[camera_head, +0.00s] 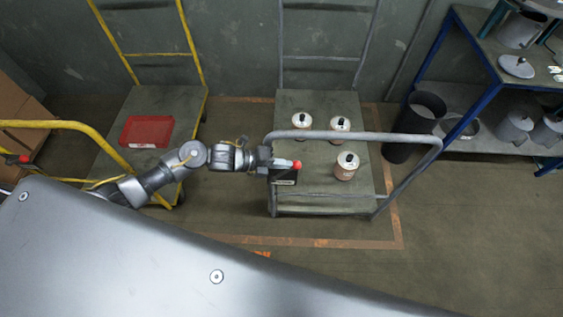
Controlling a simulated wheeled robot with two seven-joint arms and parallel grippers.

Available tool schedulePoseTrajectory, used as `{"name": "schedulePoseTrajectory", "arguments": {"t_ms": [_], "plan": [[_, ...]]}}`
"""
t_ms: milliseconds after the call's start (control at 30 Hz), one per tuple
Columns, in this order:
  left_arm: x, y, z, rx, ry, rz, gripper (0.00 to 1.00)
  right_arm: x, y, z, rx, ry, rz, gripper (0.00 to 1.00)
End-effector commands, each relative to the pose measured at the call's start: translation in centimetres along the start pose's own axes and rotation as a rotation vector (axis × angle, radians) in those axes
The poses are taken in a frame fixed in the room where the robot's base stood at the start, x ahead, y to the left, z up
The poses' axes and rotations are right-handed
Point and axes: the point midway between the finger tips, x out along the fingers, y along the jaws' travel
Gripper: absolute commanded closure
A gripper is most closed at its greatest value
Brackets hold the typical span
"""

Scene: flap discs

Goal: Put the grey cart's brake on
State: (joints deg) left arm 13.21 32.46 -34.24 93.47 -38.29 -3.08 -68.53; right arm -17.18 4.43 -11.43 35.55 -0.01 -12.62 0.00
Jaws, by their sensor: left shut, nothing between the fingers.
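The grey cart (325,108) stands in the middle, with a grey tube handle (350,134) at its near end and three lidded cans (346,166) on its deck. A red-tipped lever (297,164) sits by a dark box (285,177) on the near left side of the handle. My left gripper (278,163) comes in from the left and is shut, with nothing held. Its tips are right beside the red-tipped lever; I cannot tell whether they touch it. My right gripper is not in view.
A yellow-framed cart (165,102) with a red tray (147,131) stands to the left and has its own red knob (25,158). At the right are a dark bin (410,125) and a blue-framed shelf (455,95). The floor at the lower right is clear.

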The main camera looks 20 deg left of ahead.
Motion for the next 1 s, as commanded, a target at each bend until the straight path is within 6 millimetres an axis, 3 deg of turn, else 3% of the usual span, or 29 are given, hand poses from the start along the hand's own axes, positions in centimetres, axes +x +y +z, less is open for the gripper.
{"name": "schedulePoseTrajectory", "arguments": {"t_ms": [67,200,367,767,1000], "plan": [[0.8,-0.7,-0.1,0.015,0.001,0.054,1.0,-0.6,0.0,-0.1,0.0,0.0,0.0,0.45],[3.5,0.3,-0.7,0.021,0.0,0.085,1.0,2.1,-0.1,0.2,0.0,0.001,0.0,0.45],[4.3,0.0,-0.8,0.018,-0.002,0.086,1.0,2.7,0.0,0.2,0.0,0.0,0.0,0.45],[4.0,-0.3,-0.8,0.018,-0.001,0.086,1.0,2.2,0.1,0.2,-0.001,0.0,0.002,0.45],[1.1,-2.9,-0.6,0.022,0.002,0.086,1.0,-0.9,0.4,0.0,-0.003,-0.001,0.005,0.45]]}}
